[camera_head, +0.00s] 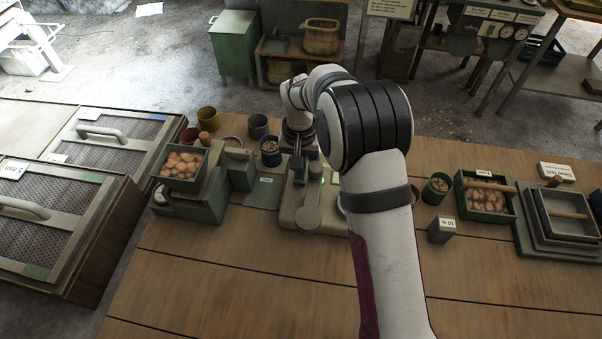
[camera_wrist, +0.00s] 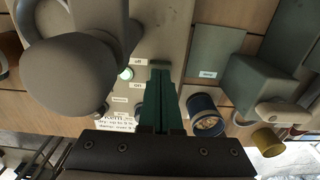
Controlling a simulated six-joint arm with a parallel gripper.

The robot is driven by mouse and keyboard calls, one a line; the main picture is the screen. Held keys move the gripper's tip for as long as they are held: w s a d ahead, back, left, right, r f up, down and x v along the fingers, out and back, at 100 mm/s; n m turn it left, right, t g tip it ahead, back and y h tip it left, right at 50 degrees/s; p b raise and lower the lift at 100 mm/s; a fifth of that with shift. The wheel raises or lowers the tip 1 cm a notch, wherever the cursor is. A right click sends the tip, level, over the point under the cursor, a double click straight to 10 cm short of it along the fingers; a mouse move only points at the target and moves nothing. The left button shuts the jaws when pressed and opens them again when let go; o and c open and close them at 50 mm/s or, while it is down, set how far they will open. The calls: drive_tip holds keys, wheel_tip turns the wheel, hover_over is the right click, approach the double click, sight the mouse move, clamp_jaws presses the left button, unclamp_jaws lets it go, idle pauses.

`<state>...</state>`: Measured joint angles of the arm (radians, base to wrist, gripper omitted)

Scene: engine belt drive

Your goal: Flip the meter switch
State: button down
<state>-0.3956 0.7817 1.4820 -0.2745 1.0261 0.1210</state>
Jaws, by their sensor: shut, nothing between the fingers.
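The meter (camera_head: 290,216) is a grey-beige unit on the wooden bench, with a round grey part standing up at its front. In the wrist view the meter's panel (camera_wrist: 178,22) fills the upper middle, and the round part (camera_wrist: 75,72) looms large at the left. Small "off" (camera_wrist: 137,61) and "on" (camera_wrist: 137,86) labels sit on the panel, with a pale green round spot (camera_wrist: 125,73) beside them. My gripper (camera_wrist: 160,72) is shut and empty, its green fingers just right of these labels. A switch lever is not clearly visible; the fingers may hide it. Contact cannot be told.
A blue cup with small pieces (camera_wrist: 207,118) stands close right of the fingers in the wrist view. In the head view, a machine with a tray of brown lumps (camera_head: 180,165) is at the left, and a green crate (camera_head: 487,198) at the right. The front bench (camera_head: 220,280) is clear.

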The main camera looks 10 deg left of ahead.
drive_tip(key=shift+f, duration=0.5)
drive_tip(key=shift+r, duration=3.55)
drive_tip(key=shift+r, duration=0.1)
drive_tip(key=s+d+r+m+t+y, duration=0.1)
drive_tip(key=s+d+r+t, duration=0.2)
drive_tip(key=s+d+r, duration=0.4)
drive_tip(key=s+d+r+m+t+y, duration=0.1)
drive_tip(key=s+d+r+m+t, duration=0.1)
drive_tip(key=s+d+r, duration=0.6)
drive_tip(key=s+f+m+g, duration=0.1)
drive_tip(key=s+f+g, duration=0.1)
drive_tip(key=s, duration=0.5)
drive_tip(key=s+f+m+g, duration=0.1)
drive_tip(key=s+f+g, duration=0.2)
drive_tip(key=s, duration=0.5)
drive_tip(key=shift+s+a+f+m, duration=0.2)
drive_tip(key=shift+f+m, duration=0.1)
drive_tip(key=shift+f, duration=0.5)
